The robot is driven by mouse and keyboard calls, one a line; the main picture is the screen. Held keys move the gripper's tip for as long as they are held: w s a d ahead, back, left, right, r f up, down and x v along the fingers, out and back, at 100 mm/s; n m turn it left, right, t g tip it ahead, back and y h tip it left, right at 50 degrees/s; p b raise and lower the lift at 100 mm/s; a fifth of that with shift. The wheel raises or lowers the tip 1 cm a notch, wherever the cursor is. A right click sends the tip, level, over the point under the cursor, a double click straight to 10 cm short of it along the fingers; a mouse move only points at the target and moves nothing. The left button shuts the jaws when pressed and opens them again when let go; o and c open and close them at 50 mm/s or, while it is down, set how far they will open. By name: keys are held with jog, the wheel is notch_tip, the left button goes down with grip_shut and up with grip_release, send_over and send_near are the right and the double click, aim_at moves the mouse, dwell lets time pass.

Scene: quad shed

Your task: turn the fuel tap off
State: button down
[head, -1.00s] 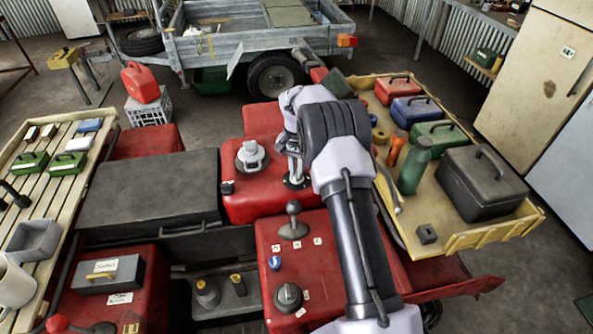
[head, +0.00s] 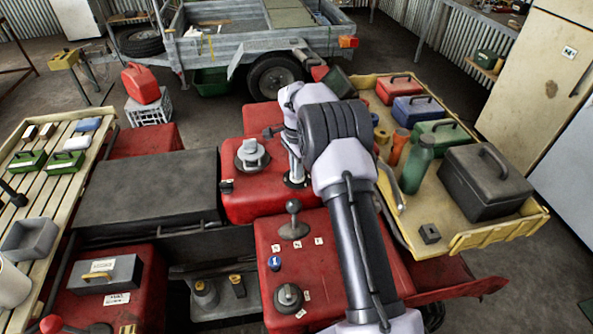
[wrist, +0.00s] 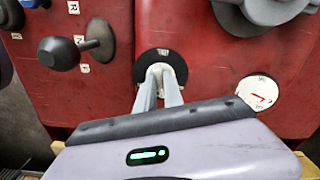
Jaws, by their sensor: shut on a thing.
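The fuel tap sits on a round black plate (wrist: 182,61) on the red bodywork, with a small label too blurred to read. My gripper (wrist: 160,76) is over the middle of this plate, its two fingers close together and shut on the tap's handle. The fingers hide most of the handle, so I cannot tell which way it points. In the head view my gripper (head: 294,178) reaches down to the red panel, partly behind my arm.
A ball-topped gear lever (head: 293,220) stands close by, and a grey cap (head: 252,155) lies to the left. A white gauge (wrist: 258,94) is right of the tap in the wrist view. A yellow tray (head: 440,205) with boxes and a green bottle (head: 417,165) is right of my arm.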

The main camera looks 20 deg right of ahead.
jog(key=shift+w+m+b, duration=0.1)
jog(key=shift+m+b, duration=0.2)
jog(key=shift+m, duration=1.2)
jog(key=c, duration=1.5)
grip_release()
jog(key=shift+o, duration=0.2)
notch_tip(320, 180, up, 18)
jog(key=p, duration=0.5)
jog(key=shift+f, duration=0.25)
